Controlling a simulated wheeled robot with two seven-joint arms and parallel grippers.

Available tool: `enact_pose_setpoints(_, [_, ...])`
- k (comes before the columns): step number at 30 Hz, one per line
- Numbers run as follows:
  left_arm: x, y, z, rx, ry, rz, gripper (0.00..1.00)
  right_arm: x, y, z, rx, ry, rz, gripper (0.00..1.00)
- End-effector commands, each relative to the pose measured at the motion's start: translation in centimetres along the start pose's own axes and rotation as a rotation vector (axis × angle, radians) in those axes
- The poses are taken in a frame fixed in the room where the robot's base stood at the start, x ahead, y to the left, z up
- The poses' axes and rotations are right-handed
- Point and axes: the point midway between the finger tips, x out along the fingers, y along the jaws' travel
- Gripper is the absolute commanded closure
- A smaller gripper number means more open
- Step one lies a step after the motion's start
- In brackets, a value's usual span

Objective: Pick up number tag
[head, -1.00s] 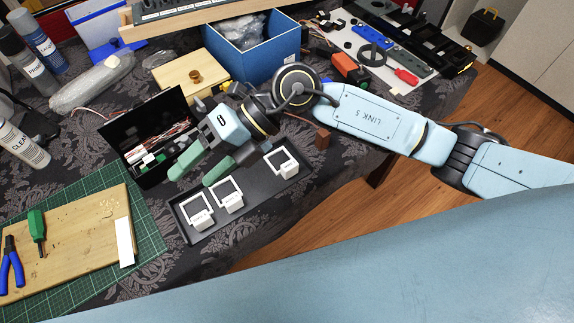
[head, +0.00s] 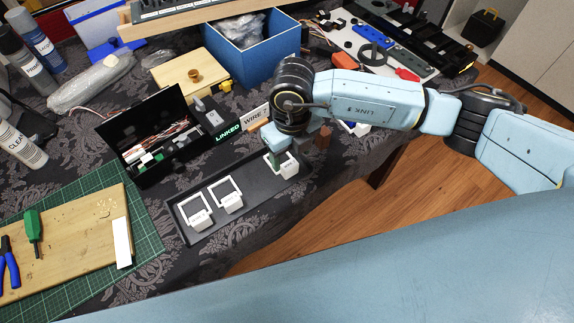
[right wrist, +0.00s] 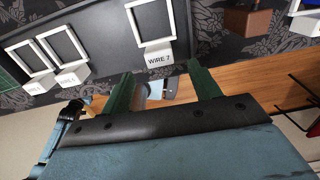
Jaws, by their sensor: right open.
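Three white number tags with square frames stand in a black tray (head: 255,197): a left tag (head: 195,222), a middle tag (head: 232,205) and a right tag (head: 290,170). My right gripper (head: 277,152) is over the right tag, partly covering it. In the right wrist view, my open green fingers (right wrist: 160,76) point toward this tag (right wrist: 158,57), labelled "WIRE 7", with its label between and just beyond the fingertips. I cannot tell whether they touch it. The other two tags also show there, at the left. My left gripper is not in view.
A black open box (head: 139,121) with wires and small parts stands behind the tray. A "LINKED" label (head: 227,132) and a "WIRE" label (head: 256,117) lie near it. A blue bin (head: 246,63) is farther back. A green cutting mat (head: 149,232) lies at left.

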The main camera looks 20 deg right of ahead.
Motion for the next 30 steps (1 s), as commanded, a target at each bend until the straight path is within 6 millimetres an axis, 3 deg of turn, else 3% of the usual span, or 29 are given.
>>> enact_pose_setpoints(12, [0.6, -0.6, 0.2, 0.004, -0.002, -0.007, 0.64, 5.0, 0.0, 0.3, 0.001, 0.002, 0.001, 0.38])
enact_pose_setpoints(21, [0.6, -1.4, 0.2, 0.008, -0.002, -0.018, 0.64, 5.5, 0.0, 0.4, -0.001, 0.000, 0.002, 0.38])
enact_pose_setpoints(30, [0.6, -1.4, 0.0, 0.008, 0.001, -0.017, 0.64, 5.4, 0.0, 0.4, 0.000, 0.000, 0.002, 0.75])
